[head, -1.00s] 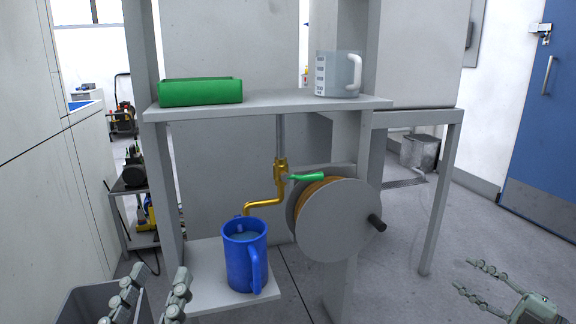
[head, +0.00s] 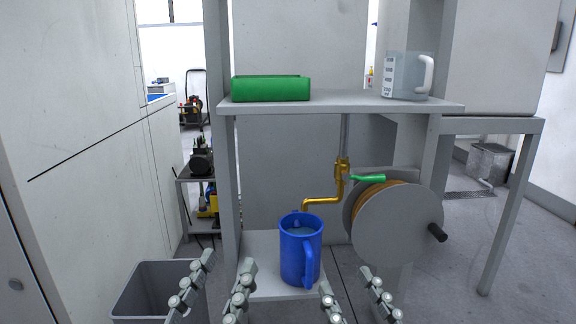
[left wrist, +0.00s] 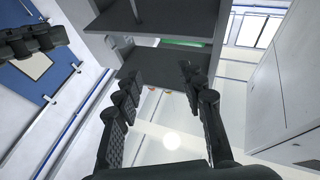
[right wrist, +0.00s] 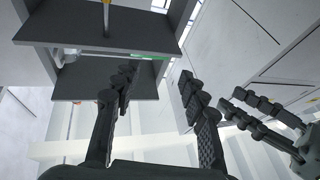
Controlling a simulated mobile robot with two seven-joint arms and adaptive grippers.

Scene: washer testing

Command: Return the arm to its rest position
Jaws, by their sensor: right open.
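My left gripper (head: 228,261) is low in the head view, its fingers apart and empty, also in the left wrist view (left wrist: 160,80). My right gripper (head: 347,279) is to its right, also open and empty, and it shows in the right wrist view (right wrist: 157,76). Both are in front of the blue jug (head: 298,255), which stands upright on the low shelf with what looks like liquid inside. The jug is apart from both grippers' fingers in the picture. My arms behind the grippers are mostly out of the head view.
A brass tap (head: 322,199) hangs above the jug. A hose reel (head: 400,225) is right of it. The upper shelf (head: 340,104) holds a green tray (head: 270,88) and a clear grey jug (head: 405,75). A grey bin (head: 135,295) stands lower left, close to my left gripper.

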